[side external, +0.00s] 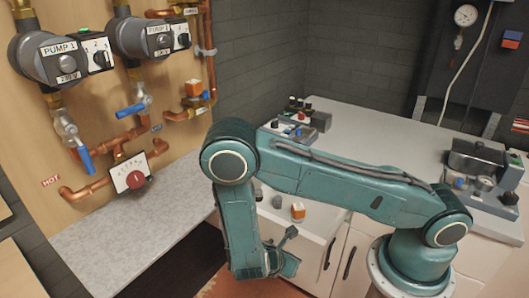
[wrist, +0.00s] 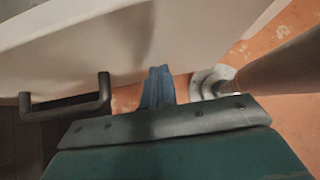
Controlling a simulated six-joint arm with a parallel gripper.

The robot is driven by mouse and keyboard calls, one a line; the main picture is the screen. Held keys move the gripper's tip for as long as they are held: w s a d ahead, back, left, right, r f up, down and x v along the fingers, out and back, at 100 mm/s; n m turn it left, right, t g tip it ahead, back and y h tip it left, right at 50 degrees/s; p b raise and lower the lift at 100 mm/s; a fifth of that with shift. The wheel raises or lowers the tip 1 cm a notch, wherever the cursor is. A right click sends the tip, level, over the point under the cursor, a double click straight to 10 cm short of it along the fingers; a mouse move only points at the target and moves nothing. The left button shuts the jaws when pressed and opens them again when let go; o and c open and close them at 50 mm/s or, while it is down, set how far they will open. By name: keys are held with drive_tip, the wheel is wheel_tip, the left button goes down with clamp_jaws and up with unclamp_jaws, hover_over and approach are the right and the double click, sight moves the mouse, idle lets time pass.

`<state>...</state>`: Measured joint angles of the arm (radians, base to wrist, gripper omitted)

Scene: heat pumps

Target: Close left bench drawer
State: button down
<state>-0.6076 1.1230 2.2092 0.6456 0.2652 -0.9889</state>
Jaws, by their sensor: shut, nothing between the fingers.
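The left bench drawer (side external: 318,221) stands open in the side external view, with its white interior showing. An orange-topped block (side external: 298,211) and a small grey piece (side external: 277,201) are in it. In the wrist view a white panel (wrist: 90,50), apparently the drawer's front, spans the upper left, with a black bar handle (wrist: 65,108) on it. My gripper (wrist: 158,72) has its blue fingers together and empty, right of the handle and close to the panel. Contact cannot be told. In the side external view the fingers are not clear.
The grey benchtop (side external: 375,135) carries a small device (side external: 300,120) at the back and a grey machine (side external: 475,170) at right. Pump pipework (side external: 110,100) covers the wooden board at left, above a light counter (side external: 120,240). A dark floor gap lies between counter and bench.

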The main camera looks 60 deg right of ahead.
drive_tip(key=d, duration=2.7)
drive_tip(key=shift+d, duration=0.4)
drive_tip(key=shift+a, duration=0.2)
drive_tip(key=shift+a, duration=0.55)
drive_tip(key=a, duration=0.3)
drive_tip(key=shift+a+r, duration=0.15)
drive_tip(key=shift+a, duration=0.25)
drive_tip(key=v, duration=0.9)
drive_tip(key=shift+r, duration=0.15)
drive_tip(key=shift+a, duration=0.1)
